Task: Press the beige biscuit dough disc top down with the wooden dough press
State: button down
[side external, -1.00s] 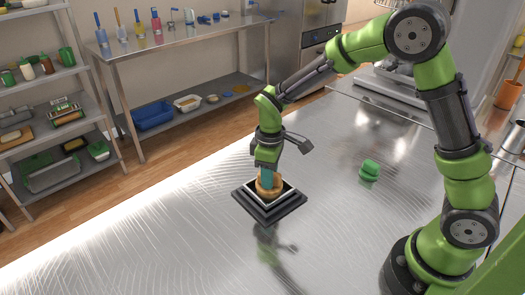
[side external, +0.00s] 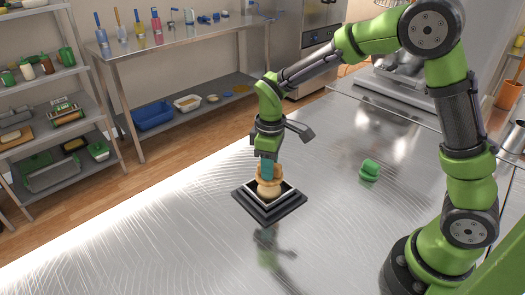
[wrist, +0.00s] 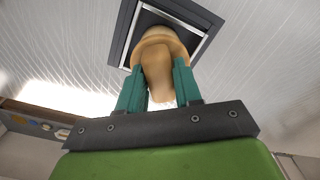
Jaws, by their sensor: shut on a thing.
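My gripper (side external: 267,168) has teal fingers and is shut on the wooden dough press (side external: 268,177), held upright. In the wrist view the press (wrist: 160,62) sits between both fingers, handle toward the camera and its wide round base away from it. The beige biscuit dough disc (side external: 269,189) lies in the dark square stepped basin (side external: 270,215). The press is over the disc; a small gap between them is hard to make out. In the wrist view the press hides the disc, and the basin's rim (wrist: 124,30) shows around it.
The table around the basin is clear. Shelves (side external: 65,125) and a steel side bench (side external: 190,40) stand beyond the table.

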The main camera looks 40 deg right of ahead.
jog(key=shift+f, duration=0.15)
dwell(0.4)
jog(key=shift+f, duration=1.55)
jog(key=shift+r, duration=1.5)
jog(key=shift+f, duration=0.15)
jog(key=shift+f, duration=1.65)
jog(key=shift+r, duration=1.45)
